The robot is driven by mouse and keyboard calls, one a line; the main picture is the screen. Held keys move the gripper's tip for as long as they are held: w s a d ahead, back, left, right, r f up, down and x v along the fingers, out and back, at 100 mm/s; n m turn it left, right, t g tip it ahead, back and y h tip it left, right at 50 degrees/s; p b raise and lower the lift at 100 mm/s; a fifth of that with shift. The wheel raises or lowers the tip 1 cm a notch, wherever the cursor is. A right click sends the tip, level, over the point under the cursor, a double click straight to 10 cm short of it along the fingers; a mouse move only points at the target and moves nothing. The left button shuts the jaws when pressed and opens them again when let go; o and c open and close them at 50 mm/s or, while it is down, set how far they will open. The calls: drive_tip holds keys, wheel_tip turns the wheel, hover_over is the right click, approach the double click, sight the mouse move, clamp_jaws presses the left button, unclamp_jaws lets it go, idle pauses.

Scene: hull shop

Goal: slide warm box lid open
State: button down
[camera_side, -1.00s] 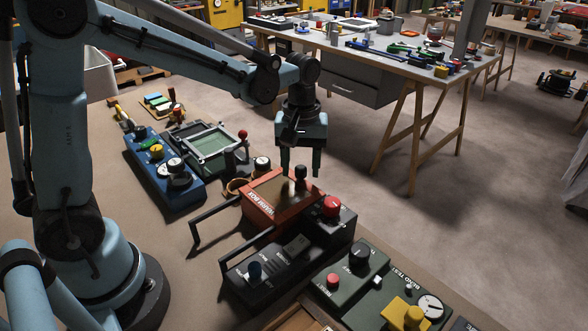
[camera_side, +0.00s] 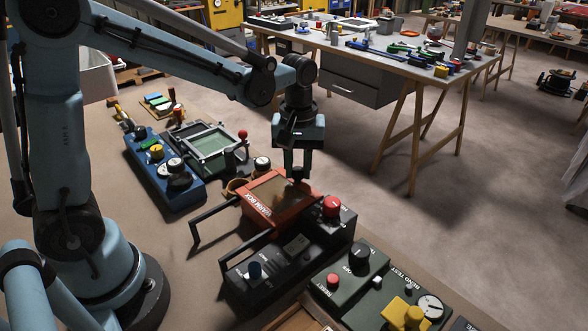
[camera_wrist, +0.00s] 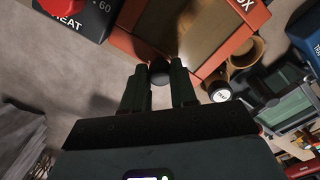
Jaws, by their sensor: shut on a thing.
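The warm box (camera_side: 262,210) is an orange-red box with a dark see-through lid panel (camera_side: 272,192), on the bench. Two black rails reach out from its left side. A black knob (camera_side: 297,174) stands at the lid's far right end. My gripper (camera_side: 297,170) points straight down over that end, with its fingers closed around the knob and hiding part of it. In the wrist view the knob (camera_wrist: 160,72) sits between the two fingertips (camera_wrist: 159,82), with the orange box (camera_wrist: 192,30) just beyond. I cannot tell how far the lid stands open.
A green bend test panel (camera_side: 380,285) is at the lower right. A blue panel (camera_side: 162,170) and a framed green screen (camera_side: 208,142) stand behind left. The floor beyond the bench edge is clear.

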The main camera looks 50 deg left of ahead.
sight(257, 205)
drive_tip(key=s, duration=1)
drive_tip(key=shift+s, duration=0.3)
drive_tip(key=c, duration=0.9)
unclamp_jaws()
drive_tip(key=shift+r, duration=0.2)
wheel_tip(257, 205, up, 12)
drive_tip(key=shift+f, duration=0.1)
